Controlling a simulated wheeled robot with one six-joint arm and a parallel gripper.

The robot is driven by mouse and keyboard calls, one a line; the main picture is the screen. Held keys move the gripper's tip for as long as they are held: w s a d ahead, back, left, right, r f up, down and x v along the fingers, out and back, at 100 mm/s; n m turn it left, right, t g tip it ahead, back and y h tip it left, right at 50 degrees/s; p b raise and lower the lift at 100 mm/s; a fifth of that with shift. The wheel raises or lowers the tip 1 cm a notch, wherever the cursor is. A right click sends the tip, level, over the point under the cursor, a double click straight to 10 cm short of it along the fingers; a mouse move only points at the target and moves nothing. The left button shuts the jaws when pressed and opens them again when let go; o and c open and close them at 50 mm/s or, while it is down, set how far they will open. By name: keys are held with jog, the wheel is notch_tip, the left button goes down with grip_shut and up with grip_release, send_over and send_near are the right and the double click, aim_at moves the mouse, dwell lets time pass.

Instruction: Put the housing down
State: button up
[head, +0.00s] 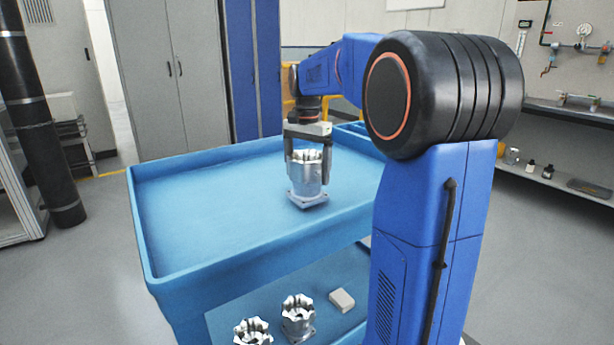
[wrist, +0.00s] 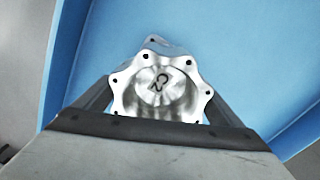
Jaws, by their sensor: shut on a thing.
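A silver machined housing (head: 306,180) with a scalloped top flange and a square base stands upright at the blue cart's top tray (head: 215,205). Its base looks to be on or just above the tray floor; I cannot tell which. My gripper (head: 308,160) points down from above and is shut on the housing, one finger on each side. In the wrist view the housing (wrist: 160,88) shows from above between the fingers, with bolt holes around its flange and a dark mark like a 2 in its bore.
Two more housings (head: 297,317) (head: 253,332) and a small pale block (head: 342,300) are on the cart's lower shelf (head: 270,290). The top tray has raised rims and is clear to the left of the housing. Grey cabinets (head: 165,75) stand behind.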

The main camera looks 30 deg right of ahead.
jog(key=shift+f, duration=0.9)
jog(key=o, duration=1.6)
jog(key=shift+f, duration=0.1)
jog(key=shift+o, duration=0.2)
notch_tip(320, 180, up, 12)
jog(key=shift+s, duration=0.1)
